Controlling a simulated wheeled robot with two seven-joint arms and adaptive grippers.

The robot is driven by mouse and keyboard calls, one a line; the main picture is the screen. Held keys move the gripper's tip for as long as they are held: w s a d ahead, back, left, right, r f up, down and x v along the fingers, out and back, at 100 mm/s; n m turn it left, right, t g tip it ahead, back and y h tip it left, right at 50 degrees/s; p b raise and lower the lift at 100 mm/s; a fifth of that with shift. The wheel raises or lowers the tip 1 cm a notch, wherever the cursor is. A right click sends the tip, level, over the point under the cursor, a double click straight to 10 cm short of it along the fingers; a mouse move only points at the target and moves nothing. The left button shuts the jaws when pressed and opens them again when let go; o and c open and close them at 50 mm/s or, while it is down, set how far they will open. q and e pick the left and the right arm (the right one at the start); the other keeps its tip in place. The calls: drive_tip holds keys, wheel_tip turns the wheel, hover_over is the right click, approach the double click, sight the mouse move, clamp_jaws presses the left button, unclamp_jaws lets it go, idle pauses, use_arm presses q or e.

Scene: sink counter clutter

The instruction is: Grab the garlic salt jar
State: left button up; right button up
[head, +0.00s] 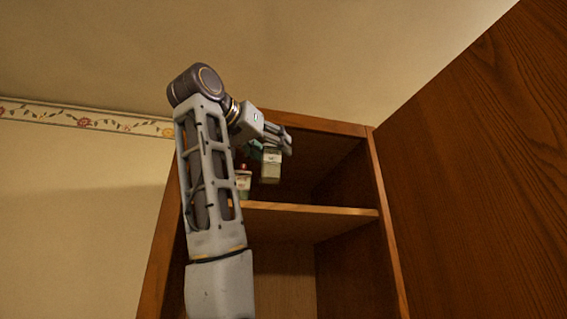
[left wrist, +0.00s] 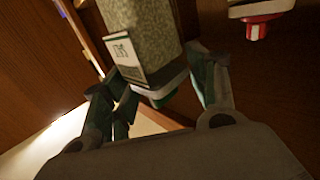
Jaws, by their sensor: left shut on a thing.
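A jar with pale green, grainy contents, a white label and a green cap hangs below my left gripper (head: 276,142) in the head view (head: 270,167). The same jar fills the top middle of the left wrist view (left wrist: 142,35), its cap end towards the palm. I take it for the garlic salt jar, but the label is too small to read. My left gripper's fingers (left wrist: 162,82) are shut on it, one on each side. In the head view the jar shows above the shelf board. My right gripper is out of view.
The cabinet's side walls enclose the arm's reach. A large wooden panel (head: 490,160) stands at right.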

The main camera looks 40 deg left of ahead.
use_arm(q)
drive_tip(key=s+b, duration=0.1)
drive_tip(key=s, duration=0.5)
idle(0.7)
